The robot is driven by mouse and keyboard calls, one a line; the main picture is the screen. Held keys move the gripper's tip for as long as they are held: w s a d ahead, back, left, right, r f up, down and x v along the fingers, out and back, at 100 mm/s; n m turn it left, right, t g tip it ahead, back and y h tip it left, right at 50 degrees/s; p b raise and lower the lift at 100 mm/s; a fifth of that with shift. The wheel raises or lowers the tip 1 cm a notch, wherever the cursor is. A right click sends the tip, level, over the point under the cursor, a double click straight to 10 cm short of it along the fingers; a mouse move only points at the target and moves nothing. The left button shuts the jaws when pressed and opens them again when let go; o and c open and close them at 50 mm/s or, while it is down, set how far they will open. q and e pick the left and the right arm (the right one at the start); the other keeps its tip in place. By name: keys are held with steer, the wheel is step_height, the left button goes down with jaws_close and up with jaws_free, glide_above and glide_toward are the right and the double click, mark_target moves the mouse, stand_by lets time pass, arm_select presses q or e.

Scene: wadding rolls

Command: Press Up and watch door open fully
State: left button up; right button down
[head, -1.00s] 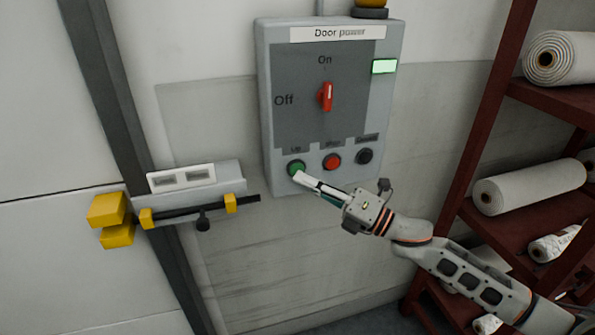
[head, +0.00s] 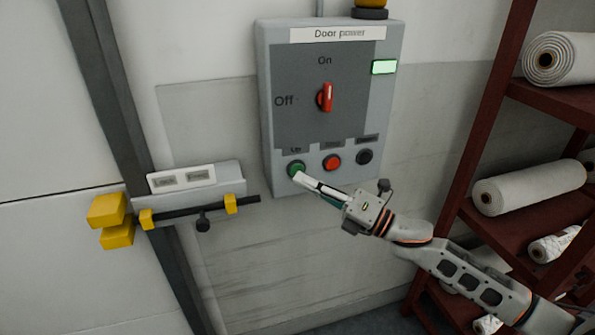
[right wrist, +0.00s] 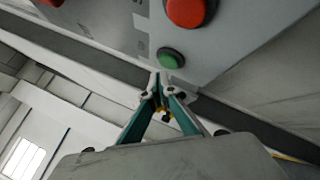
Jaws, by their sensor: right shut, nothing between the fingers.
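The grey door power box (head: 386,105) hangs on the wall in the head view, its red switch (head: 325,97) upright toward On. A green lamp (head: 384,66) is lit. The green Up button (head: 296,168) sits at the lower left, beside the red button (head: 332,162) and a black one (head: 364,156). My right gripper (head: 301,178) is shut and empty, its tips at the lower edge of the green button. In the right wrist view the green button (right wrist: 170,58) is just beyond the fingertips; contact is unclear. The door (head: 50,130) at the left shows a horizontal seam. My left gripper is out of view.
A bolt with yellow blocks (head: 107,212) and a dark rod (head: 190,210) is left of the box. A dark red shelf (head: 485,120) with white rolls (head: 530,187) stands at the right, beside my right arm.

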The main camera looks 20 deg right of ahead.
steer(key=shift+w, duration=0.1)
stand_by(0.3)
steer(key=shift+w, duration=0.35)
